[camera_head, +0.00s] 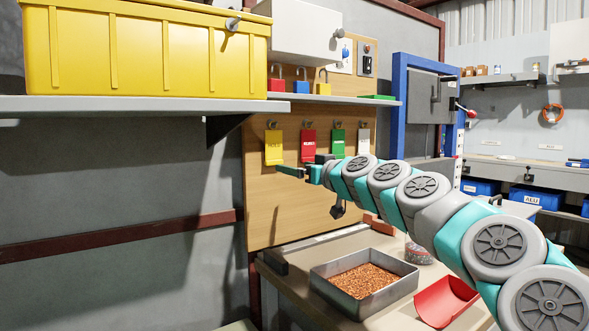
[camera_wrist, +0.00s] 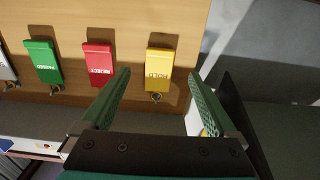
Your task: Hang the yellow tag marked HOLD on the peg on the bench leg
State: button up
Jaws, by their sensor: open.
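The yellow HOLD tag (camera_head: 273,150) hangs from a hook on the wooden board, leftmost in a row of tags. In the wrist view, the yellow tag (camera_wrist: 159,70) appears upside down with its hook below it. My gripper (camera_head: 291,171) is just right of and slightly below the tag in the head view. In the wrist view, my open gripper (camera_wrist: 157,75) has one finger on each side of the tag, with visible gaps. The fingers hold nothing. I cannot make out the bench leg's peg in either view.
A red tag (camera_head: 308,146) and a green tag (camera_head: 338,143) hang beside the yellow one. A grey shelf (camera_head: 130,104) with a yellow bin (camera_head: 150,50) is above left. A metal tray of copper granules (camera_head: 318,270) and a red scoop (camera_head: 446,302) sit on the bench below.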

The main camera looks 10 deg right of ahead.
aim_at(275, 162)
jog(key=shift+p+x, duration=1.75)
jog(key=shift+x, duration=1.35)
jog(key=shift+w+a+f+b, duration=0.1)
jog(key=shift+w+f+b, duration=0.05)
jog(key=shift+w+b, duration=0.25)
jog(key=shift+b+x, duration=0.35)
jog(key=shift+x, duration=0.6)
jog(key=shift+w+a+r, duration=0.2)
jog(key=shift+w, duration=0.15)
jog(key=shift+c, duration=0.3)
jog(key=c, duration=0.8)
